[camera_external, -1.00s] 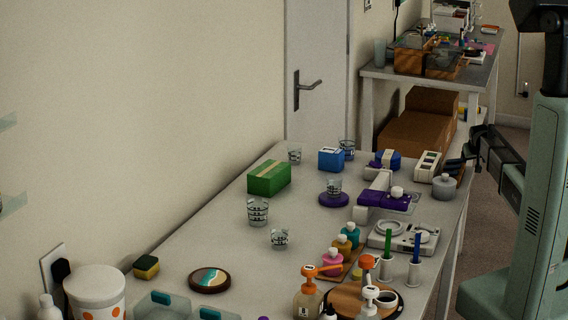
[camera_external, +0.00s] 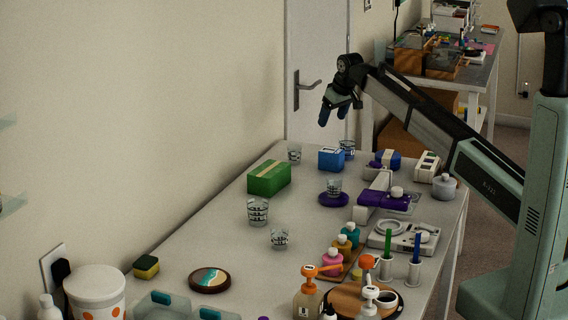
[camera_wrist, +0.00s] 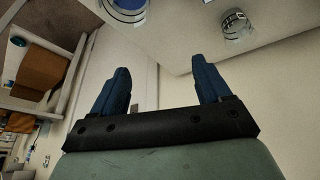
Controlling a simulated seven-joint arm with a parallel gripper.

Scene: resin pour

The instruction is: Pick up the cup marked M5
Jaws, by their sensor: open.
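Several clear cups with dark markings stand on the long table: one at the back left (camera_external: 294,154), one behind the blue box (camera_external: 347,149), one on a purple disc (camera_external: 334,186), a taller one at the left (camera_external: 258,212) and a short one nearer the front (camera_external: 280,240). The markings are too small to read, so I cannot tell which is M5. My gripper (camera_external: 332,115) is open and empty, raised above the table's far end. In the wrist view its blue fingers (camera_wrist: 160,75) are apart, with two cups at the top, one (camera_wrist: 236,25) right and one (camera_wrist: 128,6) left.
A green box (camera_external: 269,178) and a blue box (camera_external: 331,160) stand near the back cups. Purple apparatus (camera_external: 384,199), a scale (camera_external: 403,238), small bottles and pump dispensers crowd the right and front. The table's left middle is mostly clear.

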